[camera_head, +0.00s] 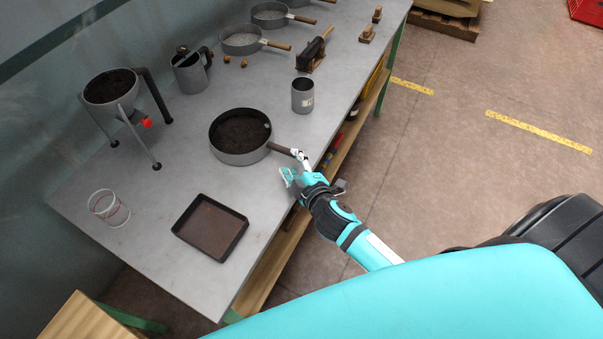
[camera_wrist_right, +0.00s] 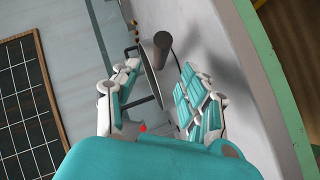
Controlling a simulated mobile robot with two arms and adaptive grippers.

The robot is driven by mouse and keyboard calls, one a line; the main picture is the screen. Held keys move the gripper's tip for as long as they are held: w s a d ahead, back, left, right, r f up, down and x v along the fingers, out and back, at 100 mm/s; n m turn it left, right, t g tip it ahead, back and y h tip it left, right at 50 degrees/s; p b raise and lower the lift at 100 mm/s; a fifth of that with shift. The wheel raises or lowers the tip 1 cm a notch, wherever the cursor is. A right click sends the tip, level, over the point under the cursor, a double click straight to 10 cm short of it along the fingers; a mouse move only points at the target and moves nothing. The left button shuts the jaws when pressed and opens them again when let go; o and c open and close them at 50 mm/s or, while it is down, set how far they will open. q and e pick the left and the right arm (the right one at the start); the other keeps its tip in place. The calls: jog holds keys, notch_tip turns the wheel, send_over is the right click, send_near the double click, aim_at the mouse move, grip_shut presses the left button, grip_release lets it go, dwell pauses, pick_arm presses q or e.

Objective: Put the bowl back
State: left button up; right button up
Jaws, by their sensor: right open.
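A round dark-filled pan (camera_head: 240,137), shaped like a shallow bowl with a brown handle (camera_head: 281,149), sits on the grey table. A deeper dark-filled bowl (camera_head: 112,93) stands on a legged stand with a red knob at the left. I cannot tell from the pictures which is the task's bowl. My right gripper (camera_head: 296,167) is open by the end of the pan's handle, over the table's front edge. In the right wrist view, a dark round handle end (camera_wrist_right: 159,45) appears beyond the open fingers (camera_wrist_right: 160,75); contact cannot be told. My left gripper is not in view.
A rectangular dark tray (camera_head: 210,228) and a clear cup (camera_head: 108,208) lie nearer on the table (camera_head: 150,235). A grey can (camera_head: 303,95), a jug (camera_head: 190,70) and several other pans stand farther back. A wooden shelf (camera_head: 277,258) runs below the table edge. The floor at right is mostly clear.

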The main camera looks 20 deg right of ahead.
jog(key=v, duration=0.5)
jog(key=shift+s+r, duration=0.15)
jog(key=shift+s, duration=0.2)
jog(key=shift+d, duration=0.1)
